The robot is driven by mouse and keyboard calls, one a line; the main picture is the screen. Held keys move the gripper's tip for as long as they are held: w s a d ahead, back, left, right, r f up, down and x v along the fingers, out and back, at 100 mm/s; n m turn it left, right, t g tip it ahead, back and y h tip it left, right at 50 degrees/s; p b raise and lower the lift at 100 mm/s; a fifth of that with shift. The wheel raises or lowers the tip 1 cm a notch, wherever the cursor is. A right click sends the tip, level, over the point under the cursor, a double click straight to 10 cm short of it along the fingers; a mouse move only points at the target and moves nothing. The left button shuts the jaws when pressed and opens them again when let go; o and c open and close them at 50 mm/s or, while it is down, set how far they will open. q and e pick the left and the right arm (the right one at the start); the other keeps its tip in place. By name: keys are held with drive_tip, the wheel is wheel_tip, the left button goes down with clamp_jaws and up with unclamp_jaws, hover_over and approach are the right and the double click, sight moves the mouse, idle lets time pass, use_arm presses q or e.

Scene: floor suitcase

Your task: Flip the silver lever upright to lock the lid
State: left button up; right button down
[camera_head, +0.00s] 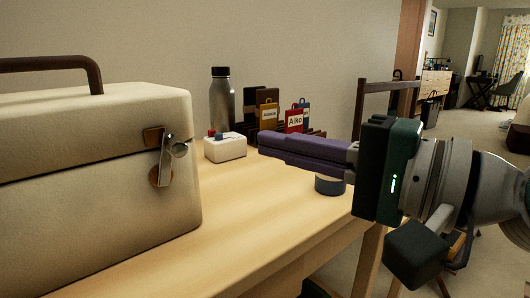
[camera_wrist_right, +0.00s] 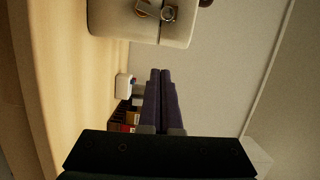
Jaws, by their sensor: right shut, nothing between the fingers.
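A cream case (camera_head: 95,185) with a brown handle (camera_head: 50,63) stands on the wooden table at the left, its lid down. On its right end is a brass latch (camera_head: 153,137) with a silver lever (camera_head: 165,165) and a round silver knob. The lever points mostly downward over the lower brass plate. In the right wrist view the case (camera_wrist_right: 120,22) and the silver lever (camera_wrist_right: 168,14) show at the top edge. My right gripper (camera_head: 263,143), with purple fingers, is shut and empty, to the right of the latch and apart from it. My left gripper is not in view.
Behind lie a white box (camera_head: 225,149) with small coloured items, a dark bottle (camera_head: 221,98) and a rack with tags and cards (camera_head: 294,119). A grey-blue round object (camera_head: 329,186) sits below my right gripper. The table (camera_head: 225,215) between case and gripper is clear.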

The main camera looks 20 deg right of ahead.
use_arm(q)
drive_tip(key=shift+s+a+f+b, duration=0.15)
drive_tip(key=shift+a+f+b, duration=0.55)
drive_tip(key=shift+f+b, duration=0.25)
use_arm(e)
drive_tip(key=v, duration=0.4)
drive_tip(key=a+v, duration=0.1)
drive_tip(key=shift+s+d+f, duration=0.2)
drive_tip(key=shift+s, duration=0.5)
